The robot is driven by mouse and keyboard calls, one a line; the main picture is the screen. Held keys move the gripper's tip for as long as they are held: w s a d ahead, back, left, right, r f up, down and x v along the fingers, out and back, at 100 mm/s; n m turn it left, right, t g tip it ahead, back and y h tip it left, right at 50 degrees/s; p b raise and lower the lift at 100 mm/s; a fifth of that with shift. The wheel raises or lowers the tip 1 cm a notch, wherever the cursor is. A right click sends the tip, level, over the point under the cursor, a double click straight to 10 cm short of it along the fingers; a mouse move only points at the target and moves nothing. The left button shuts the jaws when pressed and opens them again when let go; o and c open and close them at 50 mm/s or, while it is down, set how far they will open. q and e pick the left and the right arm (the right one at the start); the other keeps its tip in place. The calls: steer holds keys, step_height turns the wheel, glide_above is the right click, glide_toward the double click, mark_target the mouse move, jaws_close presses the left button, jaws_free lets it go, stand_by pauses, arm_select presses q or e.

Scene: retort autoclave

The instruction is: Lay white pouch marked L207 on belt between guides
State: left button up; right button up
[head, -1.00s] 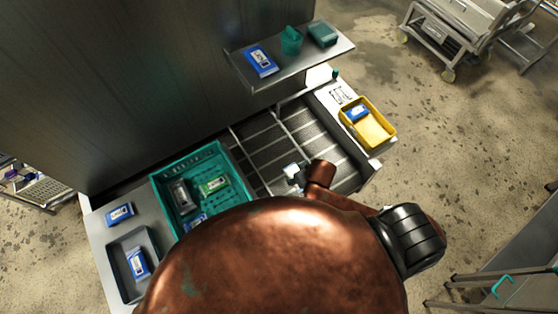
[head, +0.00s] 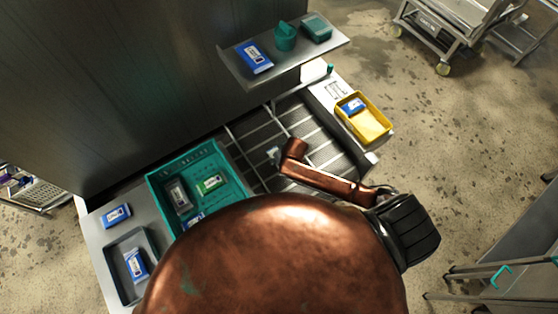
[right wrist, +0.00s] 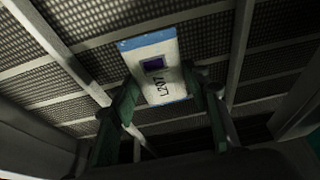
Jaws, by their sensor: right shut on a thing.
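The white pouch marked L207 (right wrist: 155,72), with blue ends and a dark square, is between the fingers of my right gripper (right wrist: 163,95) in the right wrist view. The gripper is shut on it. Behind the pouch is the mesh belt (right wrist: 85,45) with pale guide bars (right wrist: 58,45) running past on both sides. I cannot tell whether the pouch touches the belt. In the head view the belt (head: 320,150) runs beside the green crate, and my copper right arm reaches over it, mostly hiding the gripper. My left gripper is not in view.
A green crate (head: 240,184) with several pouches stands left of the belt. A grey tray (head: 110,262) and a blue pouch (head: 116,215) are farther left. A yellow bin (head: 382,128) stands right of the belt. A shelf (head: 290,66) overhangs the far side.

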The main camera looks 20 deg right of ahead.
steer(key=shift+w+f, duration=0.2)
steer(key=shift+f, duration=1.55)
steer(key=shift+f, duration=0.15)
steer(key=o, duration=1.2)
steer(key=p+v, duration=0.1)
steer(key=v, duration=1.1)
steer(key=shift+w, duration=0.1)
